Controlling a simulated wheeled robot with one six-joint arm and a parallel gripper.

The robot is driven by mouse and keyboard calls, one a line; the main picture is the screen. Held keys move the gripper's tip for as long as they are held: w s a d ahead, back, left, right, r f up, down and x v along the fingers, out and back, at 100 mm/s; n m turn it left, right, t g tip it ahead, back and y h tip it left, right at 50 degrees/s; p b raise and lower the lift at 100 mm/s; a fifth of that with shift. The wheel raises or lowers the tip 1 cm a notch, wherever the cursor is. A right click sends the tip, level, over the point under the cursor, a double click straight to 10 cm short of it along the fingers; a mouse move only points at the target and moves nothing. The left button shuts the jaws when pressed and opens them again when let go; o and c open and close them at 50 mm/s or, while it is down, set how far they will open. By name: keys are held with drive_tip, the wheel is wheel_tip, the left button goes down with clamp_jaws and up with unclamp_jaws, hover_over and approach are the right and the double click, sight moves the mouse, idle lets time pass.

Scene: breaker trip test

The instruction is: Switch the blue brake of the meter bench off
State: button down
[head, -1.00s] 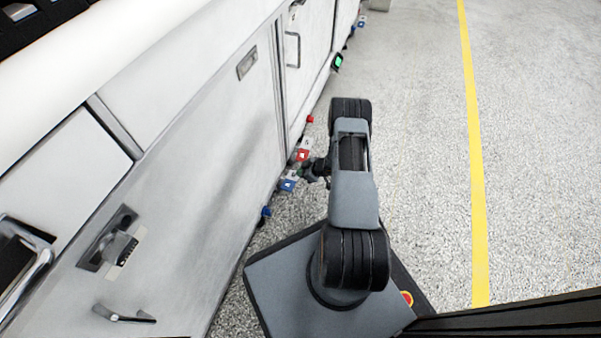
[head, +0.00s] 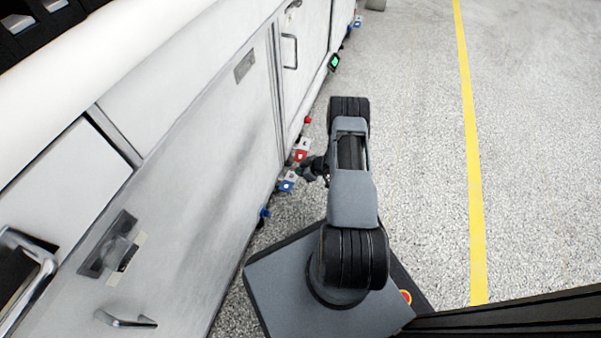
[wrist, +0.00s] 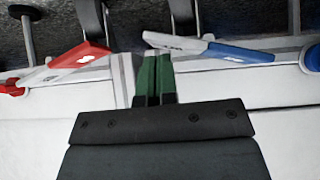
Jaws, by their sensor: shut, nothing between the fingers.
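The blue brake lever (wrist: 238,53) lies right of my gripper (wrist: 154,62) in the wrist view. It has a blue end and a pale grey arm whose left tip is close to my fingertips; I cannot tell whether they touch. In the head view the blue piece (head: 286,187) shows low along the bench front (head: 190,150). My gripper is shut and empty, its green fingers together between the blue lever and a red lever (wrist: 78,57). In the head view my gripper (head: 312,170) is small and partly hidden by my arm.
The red lever's block (head: 300,155) is just beyond the blue one. A red knob (head: 307,121) and a blue knob (head: 264,213) flank them. A green-lit box (head: 334,62) sits farther along. Open floor with a yellow line (head: 472,150) lies to the right.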

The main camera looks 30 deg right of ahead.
drive_tip(key=s+d+r+p, duration=0.3)
drive_tip(key=d+r+p, duration=0.2)
drive_tip(key=r, duration=0.4)
drive_tip(key=shift+s+d+r, duration=0.15)
drive_tip(key=shift+d+r, duration=0.15)
drive_tip(key=shift+d, duration=0.6)
